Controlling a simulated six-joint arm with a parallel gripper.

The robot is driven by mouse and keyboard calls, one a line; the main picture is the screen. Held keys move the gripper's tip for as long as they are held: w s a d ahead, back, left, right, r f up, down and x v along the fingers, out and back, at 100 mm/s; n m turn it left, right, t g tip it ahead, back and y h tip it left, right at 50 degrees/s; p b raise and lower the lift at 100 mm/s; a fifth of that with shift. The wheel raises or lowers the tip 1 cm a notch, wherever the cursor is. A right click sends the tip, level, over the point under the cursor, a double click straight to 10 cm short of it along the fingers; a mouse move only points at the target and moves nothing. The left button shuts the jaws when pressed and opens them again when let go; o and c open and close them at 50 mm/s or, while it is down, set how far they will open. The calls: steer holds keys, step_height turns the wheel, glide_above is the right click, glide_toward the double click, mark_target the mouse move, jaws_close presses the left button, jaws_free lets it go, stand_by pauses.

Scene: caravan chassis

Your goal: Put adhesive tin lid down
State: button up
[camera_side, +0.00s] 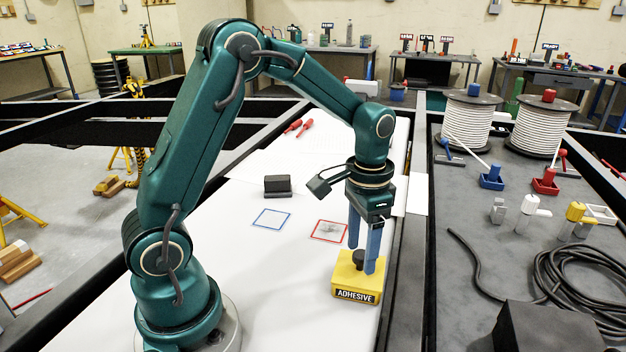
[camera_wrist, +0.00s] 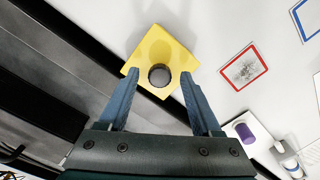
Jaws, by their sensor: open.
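The yellow adhesive tin (camera_side: 345,280), with a black and white ADHESIVE label on its front, stands on the white surface near its right edge. Its yellow top (camera_wrist: 173,48) carries a dark round knob (camera_side: 359,259); I cannot make out a seam between lid and tin. My gripper (camera_side: 361,261) points down over the tin with its blue fingers open. One finger is on each side of the knob (camera_wrist: 160,77), with gaps visible in the wrist view. The inside of the tin is hidden.
A red square outline (camera_side: 329,231) with a grey smudge and an empty blue square outline (camera_side: 271,219) lie left of the tin. A dark block (camera_side: 277,187) stands behind them. A black chassis rail (camera_side: 405,270) runs along the right.

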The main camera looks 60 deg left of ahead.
mark_target(361, 254)
step_height(361, 254, up, 3)
steer(key=shift+r, duration=0.1)
steer(key=s+d+r+n+t, duration=0.1)
steer(key=s+d+r+t, duration=0.2)
steer(key=s, duration=0.8)
step_height(361, 254, up, 4)
steer(key=shift+s+f+n+t, duration=0.1)
steer(key=shift+s+n+t, duration=0.2)
steer(key=shift+t, duration=0.7)
steer(key=shift+o, duration=0.5)
steer(key=shift+s+d+f+t, duration=0.1)
steer(key=shift+s+t, duration=0.05)
steer(key=shift+s, duration=0.25)
steer(key=shift+s+d+f+t, duration=0.1)
steer(key=shift+s+t, duration=0.05)
steer(key=shift+s, duration=0.2)
